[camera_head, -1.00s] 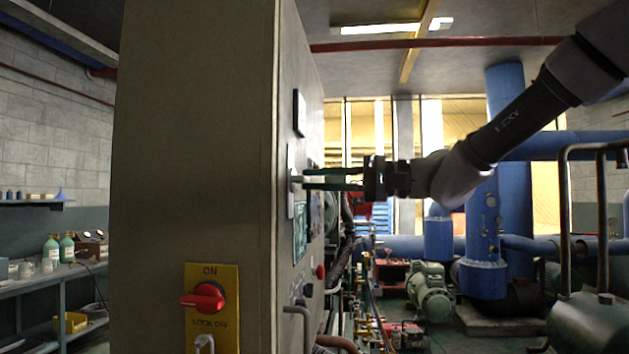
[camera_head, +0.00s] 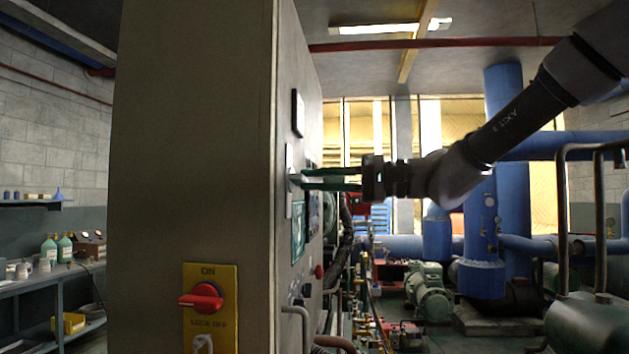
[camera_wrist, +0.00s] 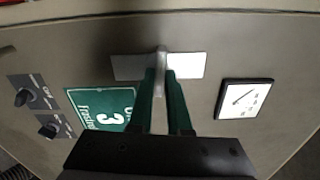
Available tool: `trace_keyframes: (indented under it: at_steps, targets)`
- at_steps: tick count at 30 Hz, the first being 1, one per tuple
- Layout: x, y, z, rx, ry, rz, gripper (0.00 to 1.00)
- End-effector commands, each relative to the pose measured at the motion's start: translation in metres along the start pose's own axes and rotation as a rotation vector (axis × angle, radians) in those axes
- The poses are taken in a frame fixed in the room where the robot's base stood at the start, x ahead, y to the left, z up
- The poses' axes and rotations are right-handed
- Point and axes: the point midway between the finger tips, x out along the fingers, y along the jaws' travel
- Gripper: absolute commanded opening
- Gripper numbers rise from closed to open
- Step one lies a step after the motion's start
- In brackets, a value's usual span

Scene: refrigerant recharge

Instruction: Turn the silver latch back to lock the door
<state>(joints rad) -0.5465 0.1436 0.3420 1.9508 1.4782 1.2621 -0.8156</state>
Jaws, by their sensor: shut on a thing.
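The silver latch (camera_wrist: 161,62) sits on a pale plate (camera_wrist: 188,65) on the door of a tall grey cabinet (camera_head: 195,130). In the head view the plate (camera_head: 289,160) shows edge-on on the cabinet's right face. My gripper (camera_head: 304,180) reaches in from the right, with its green fingers at the latch. In the wrist view my gripper's fingers (camera_wrist: 163,78) stand on both sides of the latch handle and are shut on it. The fingers hide part of the handle. The door looks flush with the cabinet.
A green sign (camera_wrist: 102,107), a dial gauge (camera_wrist: 243,99) and black knobs (camera_wrist: 23,97) are on the door near the latch. A red rotary switch (camera_head: 206,298) is on the cabinet's near face. Pipes and a green motor (camera_head: 430,290) stand behind at right.

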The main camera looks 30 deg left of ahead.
Motion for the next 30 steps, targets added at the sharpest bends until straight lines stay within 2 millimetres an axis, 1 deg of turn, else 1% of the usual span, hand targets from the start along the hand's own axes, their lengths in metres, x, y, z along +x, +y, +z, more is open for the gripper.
trace_keyframes:
  at_steps: [3, 6, 17, 25, 27, 30]
  targets:
    - [-0.0001, 0.001, -0.0001, 0.154, 0.0, 0.002, 0.0]
    - [-0.0002, 0.0011, -0.0002, 0.241, 0.0, 0.002, 0.0]
    - [-0.0001, 0.0012, -0.0001, 0.285, 0.0, 0.002, 0.0]
    - [0.0, 0.0014, -0.0001, 0.598, 0.001, 0.002, 0.0]
    - [0.0001, 0.0015, 0.0001, 0.644, 0.0, 0.002, 0.0]
    - [0.0002, 0.0015, 0.0002, 0.662, 0.0, 0.002, 0.0]
